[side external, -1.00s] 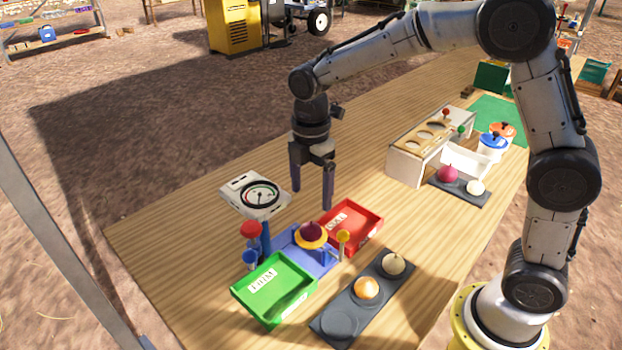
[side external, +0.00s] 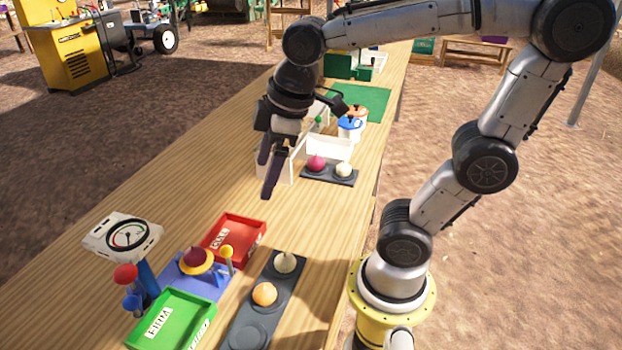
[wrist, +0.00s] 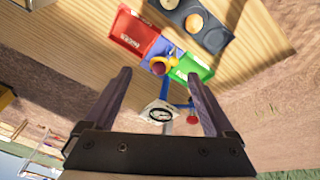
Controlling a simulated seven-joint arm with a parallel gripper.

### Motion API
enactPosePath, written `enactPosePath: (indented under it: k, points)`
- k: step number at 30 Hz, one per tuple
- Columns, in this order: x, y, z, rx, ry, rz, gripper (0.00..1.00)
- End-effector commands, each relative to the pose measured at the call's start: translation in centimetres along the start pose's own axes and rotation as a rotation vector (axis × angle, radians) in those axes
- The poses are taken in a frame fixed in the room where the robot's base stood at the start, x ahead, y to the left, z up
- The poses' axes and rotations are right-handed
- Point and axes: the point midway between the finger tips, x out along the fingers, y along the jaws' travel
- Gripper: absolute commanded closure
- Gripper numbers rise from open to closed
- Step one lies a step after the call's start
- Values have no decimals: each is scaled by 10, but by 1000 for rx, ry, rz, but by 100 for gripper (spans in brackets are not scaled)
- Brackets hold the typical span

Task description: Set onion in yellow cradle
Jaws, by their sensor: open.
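A dark red onion (side external: 196,256) sits in the yellow ring-shaped cradle (side external: 207,268) on a blue base (side external: 205,289), between a red tray and a green tray. The onion (wrist: 158,68) and the cradle also show in the wrist view. My gripper (side external: 266,178) is open and empty. It hangs above the table, tilted, up and to the right of the onion in the side view. In the wrist view my gripper (wrist: 158,75) has its two fingers wide apart, with the cradle in the distance between them.
A dial gauge (side external: 127,235) stands left of the cradle, near red and blue knobs. The red tray (side external: 234,240) and green tray (side external: 172,322) flank the blue base. A dark rack (side external: 249,325) holds a pale and an orange onion. A white box and another rack stand farther back.

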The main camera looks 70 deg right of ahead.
Motion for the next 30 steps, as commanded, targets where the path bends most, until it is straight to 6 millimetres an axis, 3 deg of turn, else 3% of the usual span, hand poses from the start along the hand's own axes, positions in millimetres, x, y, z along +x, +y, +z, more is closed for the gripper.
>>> enactPosePath:
  k: [3, 9, 30]
  points:
    - [-9, -12, 36, 229, 71, 38, 11]
    - [-9, -24, 68, 468, 141, 58, 11]
    - [-8, -26, 74, 514, 152, 60, 11]
